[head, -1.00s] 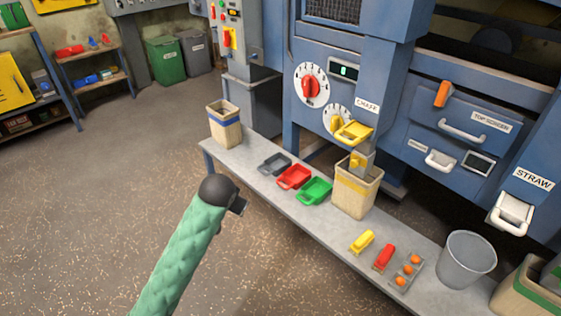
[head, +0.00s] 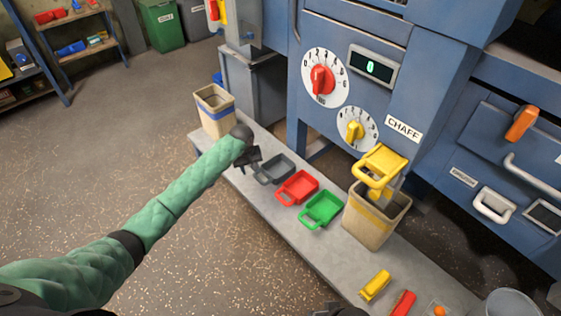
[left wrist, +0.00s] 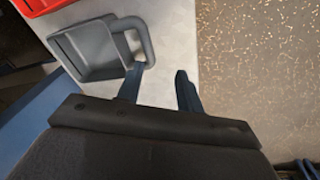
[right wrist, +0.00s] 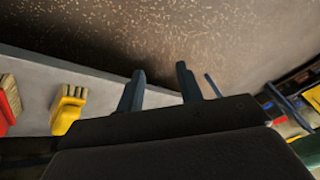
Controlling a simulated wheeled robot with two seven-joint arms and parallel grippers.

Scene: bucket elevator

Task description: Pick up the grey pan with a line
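The grey pan (head: 274,168) lies on the grey bench, left of the red pan (head: 297,187) and the green pan (head: 321,209). My left gripper (head: 249,160) is just left of the grey pan's handle. In the left wrist view the grey pan (left wrist: 92,46) shows with its loop handle near one fingertip. My left gripper (left wrist: 160,85) is open, with nothing between its fingers. I cannot make out a line on the pan. My right gripper (right wrist: 158,82) is open and empty, near the bench edge by a yellow brush (right wrist: 70,105).
A blue-striped bin (head: 215,112) stands at the bench's left end. A yellow-striped bin (head: 372,222) stands right of the green pan, under a yellow handle (head: 380,166). The blue machine (head: 440,85) rises behind. Floor in front of the bench is clear.

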